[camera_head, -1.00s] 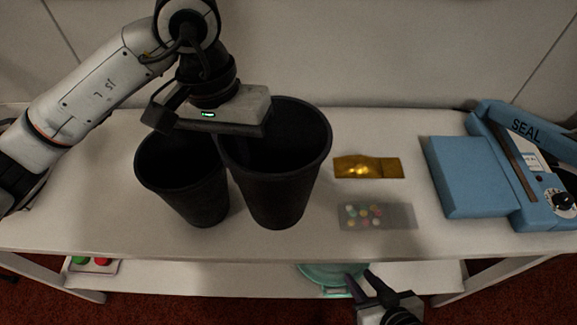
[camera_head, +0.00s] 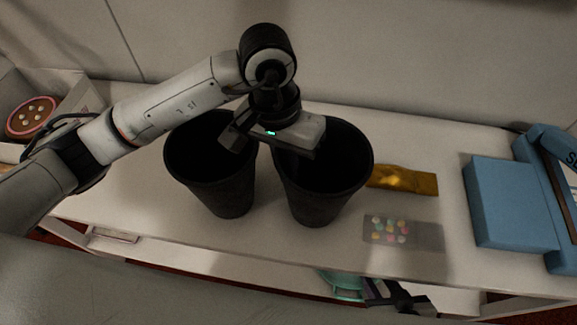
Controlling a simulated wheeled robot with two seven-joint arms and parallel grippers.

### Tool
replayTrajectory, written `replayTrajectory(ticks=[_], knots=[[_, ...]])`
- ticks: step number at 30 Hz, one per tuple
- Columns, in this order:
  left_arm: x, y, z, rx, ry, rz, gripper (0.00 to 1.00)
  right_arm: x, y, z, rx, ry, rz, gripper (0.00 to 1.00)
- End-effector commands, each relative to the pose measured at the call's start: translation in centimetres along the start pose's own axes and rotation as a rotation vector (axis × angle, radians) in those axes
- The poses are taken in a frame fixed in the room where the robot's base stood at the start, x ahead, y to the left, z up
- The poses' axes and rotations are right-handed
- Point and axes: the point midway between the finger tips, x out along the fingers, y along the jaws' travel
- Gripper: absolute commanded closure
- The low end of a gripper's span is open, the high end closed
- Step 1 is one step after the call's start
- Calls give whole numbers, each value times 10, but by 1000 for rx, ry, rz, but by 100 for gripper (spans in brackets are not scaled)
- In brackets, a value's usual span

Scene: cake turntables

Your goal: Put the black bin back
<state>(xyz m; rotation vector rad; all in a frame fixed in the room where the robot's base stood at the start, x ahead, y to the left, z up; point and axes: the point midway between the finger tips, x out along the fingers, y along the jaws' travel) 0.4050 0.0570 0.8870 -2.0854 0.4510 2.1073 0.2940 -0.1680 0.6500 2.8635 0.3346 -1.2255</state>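Two black bins stand side by side on the white table, open tops up. The right black bin (camera_head: 322,200) looks slightly larger than the left black bin (camera_head: 222,190), with a narrow gap between them. My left gripper (camera_head: 270,143) is above that gap, at the left rim of the right bin and overlapping the left bin's opening in the picture. Its fingertips are hard to make out against the dark bins, so its grip on the rim cannot be told. My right gripper (camera_head: 392,296) is low at the table's front, partly hidden, its fingers unclear.
A gold packet (camera_head: 405,180) and a clear packet of coloured sweets (camera_head: 402,233) lie right of the bins. A blue sealing machine (camera_head: 507,205) stands at the right. A teal object (camera_head: 343,285) is on the lower shelf. A box with a round brown item (camera_head: 32,117) is far left.

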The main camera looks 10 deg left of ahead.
Motion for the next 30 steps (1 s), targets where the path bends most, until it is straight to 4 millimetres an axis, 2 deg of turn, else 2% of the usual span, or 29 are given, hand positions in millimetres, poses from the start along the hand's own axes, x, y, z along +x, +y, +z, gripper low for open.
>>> replayTrajectory(ticks=[13, 15, 17, 26, 30], knots=[[6, -1, 0, 1, 2, 0, 100, 5, 1, 4, -1, 3, 0, 71], [4, 0, 0, 0, 1, 0, 86, 4, 1, 2, -1, 4, 0, 71], [4, 0, 0, 0, 1, 0, 79, 4, 1, 1, -1, 5, 0, 71], [3, 0, 0, 0, 0, 0, 79, 2, 1, -1, -1, 6, 0, 71], [-8, 0, -2, 0, 5, 0, 79, 1, 1, -3, -2, 8, 0, 71]])
